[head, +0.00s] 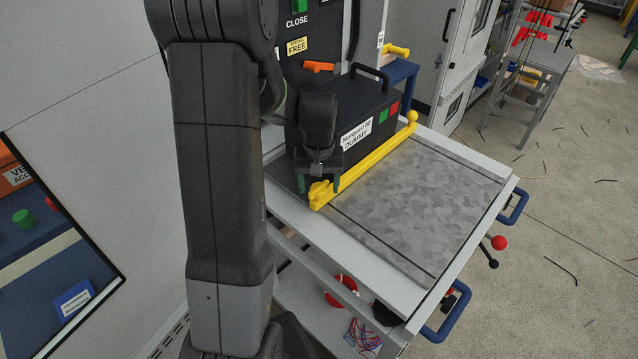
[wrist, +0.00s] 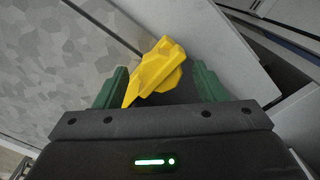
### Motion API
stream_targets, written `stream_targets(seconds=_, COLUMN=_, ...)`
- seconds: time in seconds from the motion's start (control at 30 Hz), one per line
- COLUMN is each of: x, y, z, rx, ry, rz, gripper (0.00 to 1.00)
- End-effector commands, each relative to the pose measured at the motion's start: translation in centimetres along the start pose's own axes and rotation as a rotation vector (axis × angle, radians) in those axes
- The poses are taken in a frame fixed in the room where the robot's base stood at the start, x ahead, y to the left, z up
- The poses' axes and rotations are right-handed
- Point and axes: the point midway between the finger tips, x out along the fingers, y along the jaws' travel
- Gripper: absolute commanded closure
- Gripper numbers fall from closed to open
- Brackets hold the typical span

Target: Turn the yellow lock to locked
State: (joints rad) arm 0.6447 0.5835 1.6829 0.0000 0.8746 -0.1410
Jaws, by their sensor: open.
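The yellow lock (head: 365,160) is a long yellow bar lying along the front foot of the black box marked DUMMY. Its near left end has a blocky shape, and a ball tops its far right end. My gripper (head: 318,184) points down over the blocky end, its fingers spread. In the wrist view the yellow lock end (wrist: 158,68) lies between the two green fingers of my gripper (wrist: 160,80), nearer the left finger. Contact with either finger cannot be told. The gripper holds nothing.
The black box (head: 345,110) with green and red buttons stands on a grey metal tray table (head: 420,205). The table's right part is bare. Blue handles (head: 447,315) stick out at its edge. A panel with an orange handle (head: 318,67) stands behind the box.

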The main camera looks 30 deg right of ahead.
Motion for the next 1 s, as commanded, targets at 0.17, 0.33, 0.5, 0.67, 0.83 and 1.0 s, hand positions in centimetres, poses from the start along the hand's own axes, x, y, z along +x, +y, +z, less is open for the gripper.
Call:
stream_targets(seconds=0.17, x=0.13, y=0.00, z=0.00, rx=0.000, ry=0.000, rz=0.000, gripper=0.36)
stream_targets(seconds=0.33, x=0.11, y=0.00, z=0.00, rx=0.000, ry=0.000, rz=0.000, gripper=0.51)
stream_targets(seconds=0.5, x=0.09, y=0.00, z=-0.01, rx=0.000, ry=0.000, rz=0.000, gripper=0.80)
stream_targets(seconds=0.67, x=0.09, y=0.00, z=-0.01, rx=0.006, ry=0.000, rz=0.000, gripper=0.80)
stream_targets(seconds=0.83, x=0.09, y=0.00, z=-0.02, rx=0.046, ry=0.000, rz=0.000, gripper=0.80)
stream_targets(seconds=1.0, x=0.09, y=0.01, z=-0.03, rx=0.138, ry=0.000, rz=0.000, gripper=0.80)
